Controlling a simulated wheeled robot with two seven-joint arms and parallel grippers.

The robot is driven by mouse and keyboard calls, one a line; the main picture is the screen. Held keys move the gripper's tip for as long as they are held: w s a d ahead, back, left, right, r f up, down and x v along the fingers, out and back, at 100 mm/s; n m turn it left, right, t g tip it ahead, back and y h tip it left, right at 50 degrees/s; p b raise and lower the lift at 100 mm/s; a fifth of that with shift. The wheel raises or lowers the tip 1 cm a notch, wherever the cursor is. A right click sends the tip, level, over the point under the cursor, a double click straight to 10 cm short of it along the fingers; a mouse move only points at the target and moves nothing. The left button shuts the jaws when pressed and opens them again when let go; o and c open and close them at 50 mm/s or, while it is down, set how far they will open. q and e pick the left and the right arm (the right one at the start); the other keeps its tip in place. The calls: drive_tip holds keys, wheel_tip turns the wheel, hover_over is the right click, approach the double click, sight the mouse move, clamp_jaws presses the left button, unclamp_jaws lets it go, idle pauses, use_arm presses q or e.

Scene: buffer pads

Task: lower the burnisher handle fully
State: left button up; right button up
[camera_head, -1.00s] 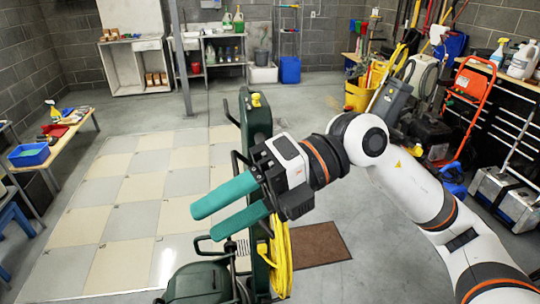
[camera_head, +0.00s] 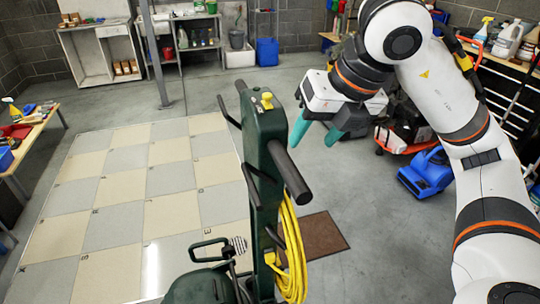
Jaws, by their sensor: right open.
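The burnisher (camera_head: 262,190) is a dark green machine with an upright column in the middle of the head view. A yellow knob (camera_head: 267,100) sits on its top, and a black grip bar (camera_head: 290,174) sticks out from the column toward the lower right. The column with its handle stands upright. My right gripper (camera_head: 314,134) is to the right of the column top, apart from it, with its two teal fingers spread and nothing between them. My left gripper is not in view.
A yellow cable (camera_head: 292,250) hangs on the column. A brown mat (camera_head: 316,236) lies to the right, and a checkered floor (camera_head: 150,195) is at left. A side bench (camera_head: 32,135) is at far left.

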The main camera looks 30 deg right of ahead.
sight(295, 172)
drive_tip(key=x, duration=0.8)
drive_tip(key=shift+s+d+f+p, duration=0.1)
drive_tip(key=shift+s+f+p, duration=0.1)
drive_tip(key=shift+f+p, duration=0.15)
drive_tip(key=shift+x, duration=1.15)
drive_tip(key=shift+f, duration=0.15)
drive_tip(key=shift+w, duration=0.1)
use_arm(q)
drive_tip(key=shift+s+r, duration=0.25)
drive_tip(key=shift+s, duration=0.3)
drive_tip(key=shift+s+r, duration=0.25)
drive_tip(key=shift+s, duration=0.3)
use_arm(e)
drive_tip(key=shift+f, duration=0.1)
clamp_jaws()
